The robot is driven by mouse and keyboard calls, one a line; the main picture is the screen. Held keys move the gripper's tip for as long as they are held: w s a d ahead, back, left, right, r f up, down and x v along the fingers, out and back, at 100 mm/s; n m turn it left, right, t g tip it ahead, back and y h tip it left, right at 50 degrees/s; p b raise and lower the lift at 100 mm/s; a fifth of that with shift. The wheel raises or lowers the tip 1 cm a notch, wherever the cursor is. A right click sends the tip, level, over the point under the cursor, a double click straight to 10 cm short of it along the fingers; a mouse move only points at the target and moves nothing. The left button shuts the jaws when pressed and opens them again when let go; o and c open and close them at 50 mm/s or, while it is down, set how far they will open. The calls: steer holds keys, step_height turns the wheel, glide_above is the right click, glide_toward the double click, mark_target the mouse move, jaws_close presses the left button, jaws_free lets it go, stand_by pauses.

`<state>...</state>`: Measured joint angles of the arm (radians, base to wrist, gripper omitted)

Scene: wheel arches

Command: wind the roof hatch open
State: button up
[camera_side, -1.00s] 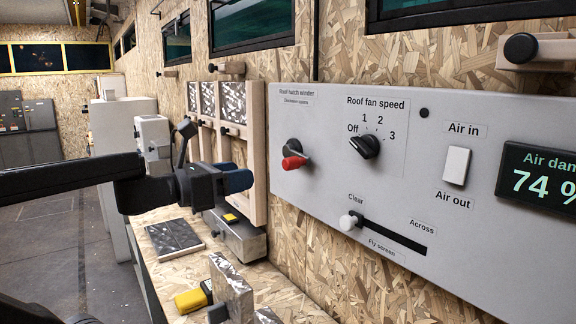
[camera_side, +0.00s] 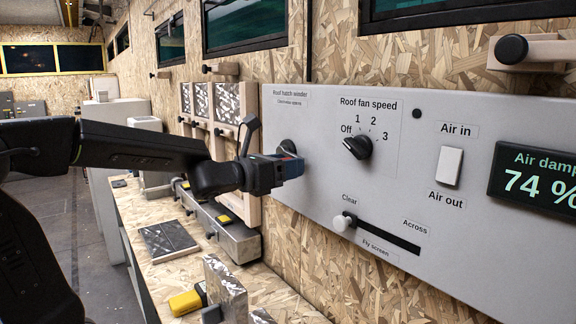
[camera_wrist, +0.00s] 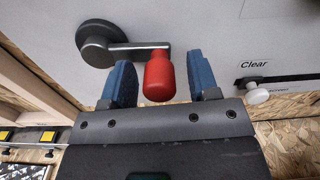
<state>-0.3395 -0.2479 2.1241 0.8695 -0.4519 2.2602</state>
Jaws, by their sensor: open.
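The roof hatch winder is a dark round hub (camera_wrist: 95,40) with a grey crank arm and a red knob (camera_wrist: 160,78) at its end, mounted on the grey panel (camera_side: 310,200). In the wrist view the crank arm points right from the hub. My gripper (camera_wrist: 160,85) is open, with its blue fingers on either side of the red knob and gaps on both sides. In the side view my gripper (camera_side: 292,167) is at the panel just below the hub (camera_side: 287,147) and hides the red knob. The label above reads "Roof hatch winder".
Right of the winder are the fan speed dial (camera_side: 357,147), the Fly screen slider (camera_side: 343,222), an Air in/out rocker (camera_side: 450,166) and a display (camera_side: 535,180) reading 74 %. Below is a chipboard bench (camera_side: 170,270) with a yellow-ended object (camera_side: 187,302) and dark tiles.

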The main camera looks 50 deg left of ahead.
steer(key=shift+w, duration=0.4)
steer(key=shift+c, duration=0.2)
jaws_close()
